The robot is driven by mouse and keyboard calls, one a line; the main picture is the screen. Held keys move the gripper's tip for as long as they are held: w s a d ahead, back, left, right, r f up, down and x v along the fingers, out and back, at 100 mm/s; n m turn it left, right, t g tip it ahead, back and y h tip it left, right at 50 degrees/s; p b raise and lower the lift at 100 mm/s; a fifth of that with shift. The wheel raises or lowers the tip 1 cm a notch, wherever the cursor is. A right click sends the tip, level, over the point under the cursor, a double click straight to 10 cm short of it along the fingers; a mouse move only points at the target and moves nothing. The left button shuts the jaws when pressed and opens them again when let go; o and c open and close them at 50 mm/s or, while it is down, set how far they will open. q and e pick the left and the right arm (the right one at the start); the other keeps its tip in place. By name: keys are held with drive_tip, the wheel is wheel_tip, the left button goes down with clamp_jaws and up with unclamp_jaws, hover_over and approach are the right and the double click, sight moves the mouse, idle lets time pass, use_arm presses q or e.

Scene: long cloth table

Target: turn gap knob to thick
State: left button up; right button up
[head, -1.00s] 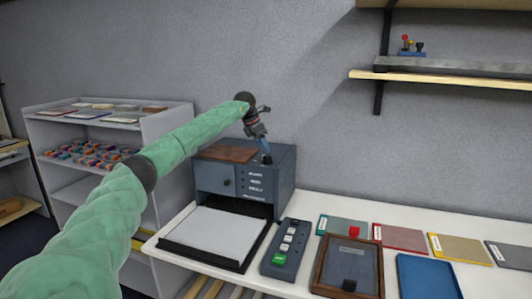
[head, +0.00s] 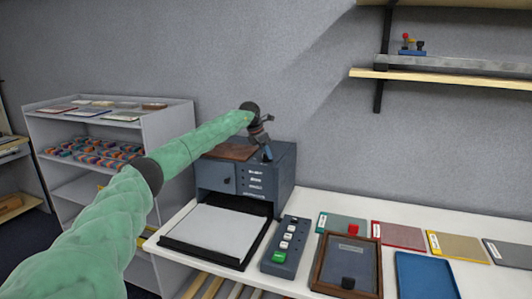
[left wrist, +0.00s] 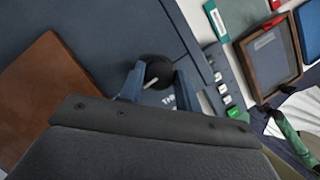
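The gap knob is a round black knob (left wrist: 158,73) with a white pointer line, on the top of the dark blue-grey machine (head: 285,170). My left gripper (head: 267,154) is over the machine's top right part. In the left wrist view its two blue fingers (left wrist: 158,80) stand on either side of the knob. I cannot tell whether they press on it. White lettering starting "TH" shows beside the knob, partly covered by the right finger. In the head view the knob is hidden. My right gripper is not clearly seen.
A brown panel (left wrist: 45,95) lies on the machine top, left of the knob. A paper tray (head: 212,235) sits in front. A button box (head: 285,247), a wooden frame (head: 348,265) and a blue tray (head: 425,278) stand to the right. A wall shelf (head: 450,79) is above right.

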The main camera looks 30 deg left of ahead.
idle(0.3)
use_arm(q)
drive_tip(key=shift+n+y+b, duration=0.3)
drive_tip(key=shift+n+b, duration=0.15)
drive_tip(key=shift+n, duration=0.55)
drive_tip(key=shift+d+n+t+y+b, duration=0.15)
drive_tip(key=shift+n+t+y+b, duration=0.2)
drive_tip(key=shift+n, duration=0.55)
drive_tip(key=n+y+b, duration=0.1)
drive_tip(key=n, duration=0.2)
drive_tip(key=n+y+b, duration=0.1)
drive_tip(key=n, duration=0.2)
drive_tip(key=shift+d+y+b, duration=0.15)
drive_tip(key=shift+y+b, duration=0.1)
drive_tip(key=shift+b, duration=0.1)
drive_tip(key=n+g+y+b, duration=0.1)
drive_tip(key=n, duration=0.2)
drive_tip(key=n+y+b, duration=0.1)
drive_tip(key=n, duration=0.2)
drive_tip(key=shift+w+d+r+n+g, duration=0.1)
drive_tip(key=shift+n+g, duration=0.25)
drive_tip(key=shift+n, duration=0.05)
drive_tip(key=shift+n+y+b, duration=0.3)
drive_tip(key=shift+n+b, duration=0.1)
drive_tip(key=shift+n, duration=0.4)
use_arm(e)
wheel_tip(320, 180, up, 27)
drive_tip(key=w+a, duration=0.2)
drive_tip(key=shift+w+a+y, duration=0.25)
drive_tip(key=shift+y, duration=0.05)
